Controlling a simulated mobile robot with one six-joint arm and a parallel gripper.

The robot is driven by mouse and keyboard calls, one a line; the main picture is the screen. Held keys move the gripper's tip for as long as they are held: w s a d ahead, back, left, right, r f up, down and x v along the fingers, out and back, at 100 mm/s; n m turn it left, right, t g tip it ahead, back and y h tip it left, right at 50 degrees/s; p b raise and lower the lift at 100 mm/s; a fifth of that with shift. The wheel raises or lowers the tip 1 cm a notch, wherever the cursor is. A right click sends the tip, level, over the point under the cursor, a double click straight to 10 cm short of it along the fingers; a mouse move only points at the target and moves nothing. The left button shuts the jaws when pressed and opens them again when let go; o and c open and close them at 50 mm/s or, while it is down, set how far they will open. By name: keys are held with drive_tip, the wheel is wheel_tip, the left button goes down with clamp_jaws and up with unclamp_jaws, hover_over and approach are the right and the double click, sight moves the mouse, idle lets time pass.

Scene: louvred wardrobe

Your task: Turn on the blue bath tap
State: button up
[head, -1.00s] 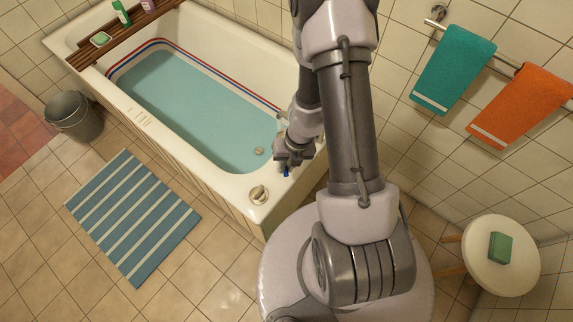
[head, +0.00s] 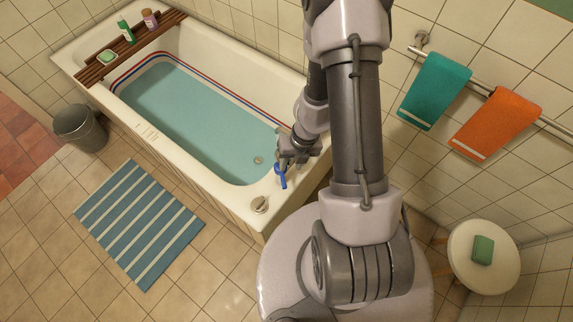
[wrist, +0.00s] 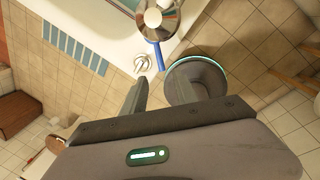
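The blue tap handle (head: 280,177) is a thin lever at the near right end of the white bathtub (head: 225,190). It also shows in the wrist view (wrist: 159,55), pointing down from a round chrome tap body (wrist: 160,18). My gripper (head: 291,158) is just above and beside the handle in the head view and partly hides the tap. In the wrist view my gripper (wrist: 172,84) has its two fingers apart with nothing between them. The handle lies beyond the fingertips. Whether the gripper touches the tap cannot be told.
A chrome knob (head: 260,204) sits on the tub rim, left of the tap. Blue water (head: 195,115) fills part of the tub. A striped mat (head: 140,225) and a grey bin (head: 80,128) are on the floor. A stool (head: 484,258) with green soap stands right.

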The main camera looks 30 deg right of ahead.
wheel_tip(320, 180, up, 6)
drive_tip(key=d+p, duration=0.1)
drive_tip(key=p, duration=0.2)
drive_tip(key=shift+s, duration=0.2)
